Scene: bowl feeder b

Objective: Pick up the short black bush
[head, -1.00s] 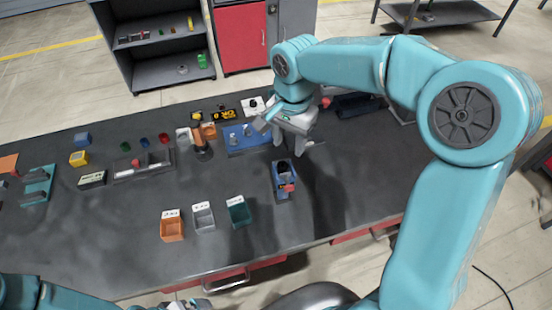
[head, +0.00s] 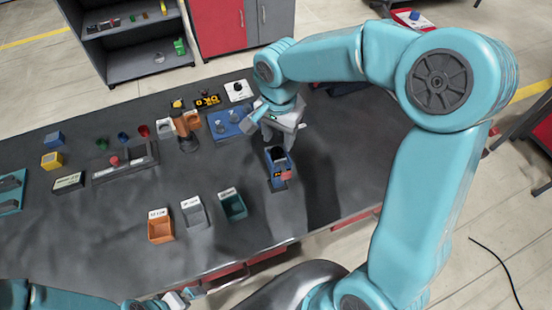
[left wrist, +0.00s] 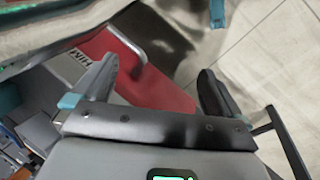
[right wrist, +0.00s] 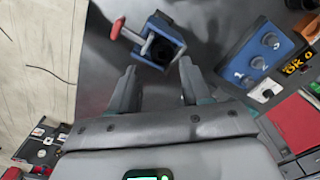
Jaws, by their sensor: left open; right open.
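A blue fixture (head: 280,181) with a red-knobbed lever stands on the dark bench. It also shows in the right wrist view (right wrist: 172,34). A round black piece (right wrist: 160,49) sits in it; I cannot tell whether it is the short black bush or only a dark opening. My right gripper (right wrist: 158,72) is open and empty, with its fingers pointing toward the fixture. In the head view it hangs just behind the fixture. My left gripper (left wrist: 157,72) is open and empty, near the bench's front edge, with a red drawer front (left wrist: 150,75) beyond its fingers.
Orange (head: 160,232), grey (head: 194,216) and green (head: 232,207) bins stand left of the fixture. A blue plate with numbered pegs (head: 228,124) lies behind it, beside an orange-and-black device (head: 187,130). Bare bench lies between the bins and the fixture.

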